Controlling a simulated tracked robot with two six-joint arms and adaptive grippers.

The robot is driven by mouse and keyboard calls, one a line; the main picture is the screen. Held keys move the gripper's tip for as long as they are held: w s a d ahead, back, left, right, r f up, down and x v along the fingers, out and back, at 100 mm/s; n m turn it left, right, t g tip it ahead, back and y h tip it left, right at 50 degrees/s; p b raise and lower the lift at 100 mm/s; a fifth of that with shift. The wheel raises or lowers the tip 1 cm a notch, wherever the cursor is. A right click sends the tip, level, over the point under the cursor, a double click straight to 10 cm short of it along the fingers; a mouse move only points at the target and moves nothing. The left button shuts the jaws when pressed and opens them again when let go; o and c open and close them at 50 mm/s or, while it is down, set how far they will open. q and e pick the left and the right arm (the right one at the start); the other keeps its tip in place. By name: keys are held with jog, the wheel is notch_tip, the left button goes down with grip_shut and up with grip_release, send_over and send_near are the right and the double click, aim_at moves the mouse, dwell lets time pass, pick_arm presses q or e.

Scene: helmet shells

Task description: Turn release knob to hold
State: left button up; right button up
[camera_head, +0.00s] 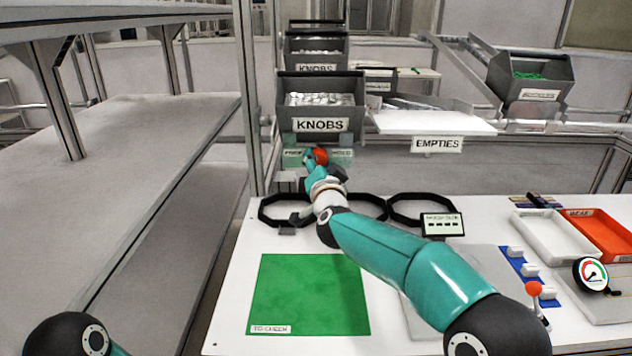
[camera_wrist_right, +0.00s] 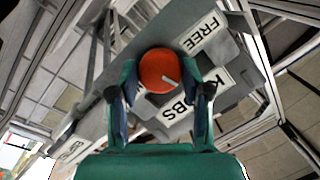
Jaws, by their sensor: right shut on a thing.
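The red release knob (camera_head: 320,155) sits on a pale green plate (camera_head: 292,158) below the front KNOBS bin, with FREE printed left of it and HOLD right. My right gripper (camera_head: 318,166) reaches up to it. In the right wrist view the round knob (camera_wrist_right: 157,68) lies between the two fingers of my right gripper (camera_wrist_right: 160,78), shut on it. A pale pointer line on the knob slants toward the lower right of that view. The FREE label (camera_wrist_right: 199,36) shows at upper right; HOLD is not readable there. My left gripper is out of view.
The grey KNOBS bin (camera_head: 320,110) stands just above the plate. Black rings (camera_head: 415,207) and a small display (camera_head: 442,225) lie on the white table below. A green mat (camera_head: 310,295) is bare. White (camera_head: 553,240) and red (camera_head: 605,232) trays stand at right.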

jog(key=shift+w+d+f+m+t+y+b, duration=0.1)
jog(key=shift+f+m+t+y+b, duration=0.15)
jog(key=shift+m+b, duration=1.9)
jog(key=shift+a+f+m+t+y+b, duration=0.15)
jog(key=shift+m+t+y+b, duration=0.2)
jog(key=shift+m+b, duration=1.8)
jog(key=shift+w+d+f+m+t+y+b, duration=0.2)
jog(key=shift+m+b, duration=1)
jog(key=shift+b, duration=1.85)
jog(key=shift+s, duration=0.15)
jog(key=o, duration=1.1)
jog(key=shift+o, duration=0.2)
jog(key=shift+r, duration=0.2)
jog(key=shift+s+r, duration=0.1)
jog(key=v, duration=1.2)
jog(key=shift+f, duration=0.3)
